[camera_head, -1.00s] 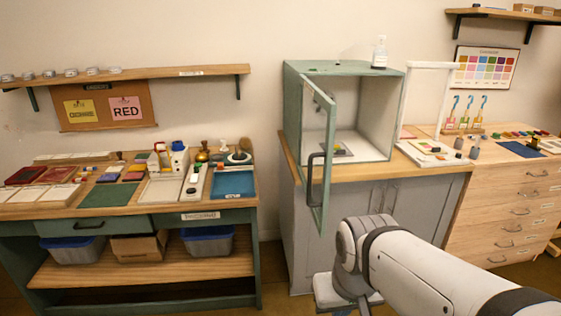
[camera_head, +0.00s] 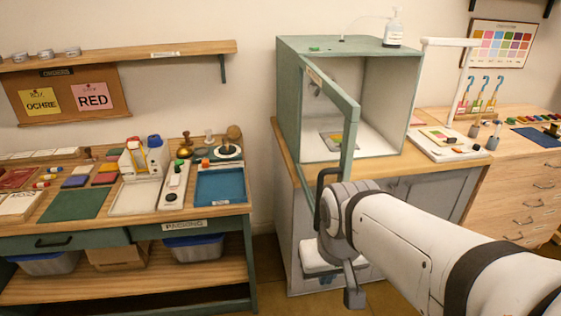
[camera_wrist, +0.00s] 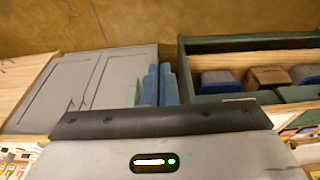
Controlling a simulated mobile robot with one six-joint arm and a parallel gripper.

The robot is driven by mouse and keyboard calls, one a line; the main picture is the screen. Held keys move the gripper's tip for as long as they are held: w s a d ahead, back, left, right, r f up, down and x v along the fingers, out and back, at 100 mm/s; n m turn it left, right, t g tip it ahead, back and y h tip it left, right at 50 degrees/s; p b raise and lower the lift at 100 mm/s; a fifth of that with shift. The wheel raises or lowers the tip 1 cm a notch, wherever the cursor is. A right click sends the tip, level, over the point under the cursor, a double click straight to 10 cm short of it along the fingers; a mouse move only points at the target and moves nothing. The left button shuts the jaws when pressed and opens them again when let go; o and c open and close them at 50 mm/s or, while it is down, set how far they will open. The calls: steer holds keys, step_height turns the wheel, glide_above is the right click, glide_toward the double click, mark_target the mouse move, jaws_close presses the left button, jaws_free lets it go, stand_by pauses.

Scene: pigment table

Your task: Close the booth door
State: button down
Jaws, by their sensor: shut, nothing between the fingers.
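The green booth (camera_head: 345,45) stands on the grey cabinet, its front open. Its framed, see-through door (camera_head: 347,135) is hinged at the left front edge and stands open, swung out towards me. My gripper (camera_wrist: 158,78) shows in the wrist view as blue fingers close together, shut and empty. A pale green strip beside them may be part of the door. In the head view my wrist covers the door's lower right corner and most of the gripper; I cannot tell whether they touch.
A pump bottle (camera_head: 394,28) stands on the booth's roof, and a small tray (camera_head: 340,140) lies inside. A workbench (camera_head: 120,225) with pigments and tools is at the left. A drawer unit (camera_head: 525,190) is at the right. Some floor shows between bench and cabinet.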

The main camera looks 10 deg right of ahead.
steer(key=w+a+r+n+g+h+p, duration=0.1)
steer(key=w+a+r+n+g+p, duration=0.15)
steer(key=w+r+n+p, duration=0.45)
steer(key=w+a+r+n+g+h+p, duration=0.1)
steer(key=w+a+r+n+g+p, duration=0.2)
steer(key=w+r, duration=0.8)
steer(key=s+d+f+p, duration=0.1)
steer(key=d+f, duration=0.1)
steer(key=f, duration=0.3)
steer(key=s+d+f+n+t+p, duration=0.1)
steer(key=s+d+f, duration=0.1)
steer(key=f, duration=0.3)
steer(key=shift+d+f, duration=0.3)
steer(key=shift+d, duration=0.2)
steer(key=shift+d, duration=0.15)
